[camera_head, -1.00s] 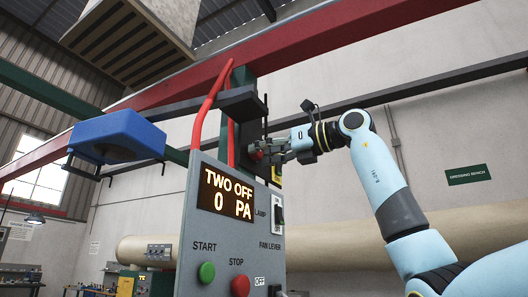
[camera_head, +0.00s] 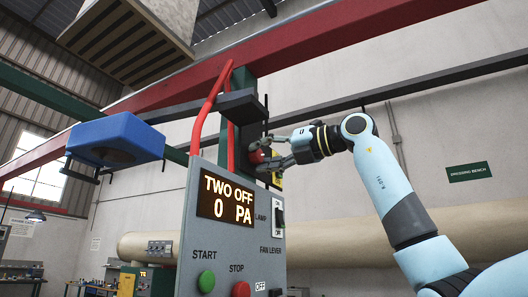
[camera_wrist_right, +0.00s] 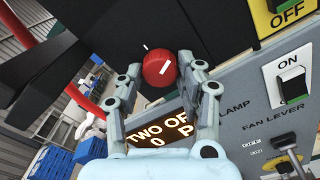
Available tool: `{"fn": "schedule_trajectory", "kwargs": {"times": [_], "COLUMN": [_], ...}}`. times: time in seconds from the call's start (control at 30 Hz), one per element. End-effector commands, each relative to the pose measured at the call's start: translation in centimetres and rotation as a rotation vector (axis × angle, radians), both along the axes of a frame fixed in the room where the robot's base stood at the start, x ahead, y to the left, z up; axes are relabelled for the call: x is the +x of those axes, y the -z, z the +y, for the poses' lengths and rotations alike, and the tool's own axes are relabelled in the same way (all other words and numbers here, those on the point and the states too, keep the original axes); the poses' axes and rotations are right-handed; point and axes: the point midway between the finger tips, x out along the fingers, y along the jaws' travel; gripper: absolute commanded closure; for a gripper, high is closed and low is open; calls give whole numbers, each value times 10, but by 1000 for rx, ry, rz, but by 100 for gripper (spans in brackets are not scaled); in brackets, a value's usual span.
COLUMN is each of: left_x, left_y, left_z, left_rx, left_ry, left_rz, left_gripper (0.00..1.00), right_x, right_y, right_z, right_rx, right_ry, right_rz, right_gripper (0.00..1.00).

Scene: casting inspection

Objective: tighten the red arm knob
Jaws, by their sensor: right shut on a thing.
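The red arm knob (camera_head: 257,157) sits on the dark arm joint (camera_head: 252,133) beside the green post. In the right wrist view, the round red knob (camera_wrist_right: 159,68) carries a white line, and a separate white mark shows on the black housing above left of it. My right gripper (camera_head: 270,158) is shut on the knob, its two fingers on either side of it. The fingers also show in the wrist view (camera_wrist_right: 160,72). My left gripper is out of view.
The grey control panel (camera_head: 190,232) stands just below, with a display reading "TWO OFF 0 PA", a green START button (camera_head: 206,282) and a red STOP button (camera_head: 240,289). A lamp switch (camera_wrist_right: 291,80) and fan lever (camera_wrist_right: 285,142) are close by. A blue hood (camera_head: 117,137) hangs left.

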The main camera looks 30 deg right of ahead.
Motion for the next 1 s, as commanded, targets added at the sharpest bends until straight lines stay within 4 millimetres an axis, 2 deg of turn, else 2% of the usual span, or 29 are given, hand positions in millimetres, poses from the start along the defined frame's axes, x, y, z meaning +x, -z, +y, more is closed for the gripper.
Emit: {"fn": "schedule_trajectory", "kwargs": {"times": [0.6, 1.0], "left_x": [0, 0], "left_y": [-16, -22], "left_z": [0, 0], "left_rx": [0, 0], "left_ry": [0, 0], "left_rz": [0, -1], "left_gripper": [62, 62], "right_x": [0, 0], "right_y": [-3, -2], "right_z": [0, 0], "right_rx": [504, 751], "right_ry": [3, 2], "right_rz": [287, 431], "right_gripper": [95, 95]}}
